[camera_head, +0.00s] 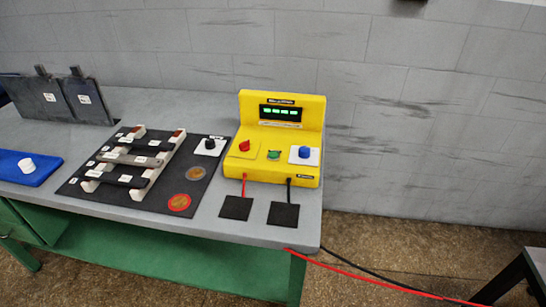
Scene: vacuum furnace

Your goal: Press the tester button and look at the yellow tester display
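The yellow tester (248,165) stands near the right end of the grey workbench. Its dark display (281,113) on the upright back shows bright green blocks, too small to read. On its sloped front are a red knob (244,145), a green button (273,155) in the middle and a blue knob or button (304,152) on a white plate. I cannot tell from the picture which one is the tester button. A red lead and a black lead run from its front to two black pads (236,208) on the bench. Neither of my grippers is in view.
Left of the tester lies a black board (148,208) with several bars, a black knob (210,144) and two round discs. A blue plate (28,172) with a white knob is at far left. Red and black cables (372,281) trail off the bench's right edge. A brick wall stands behind.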

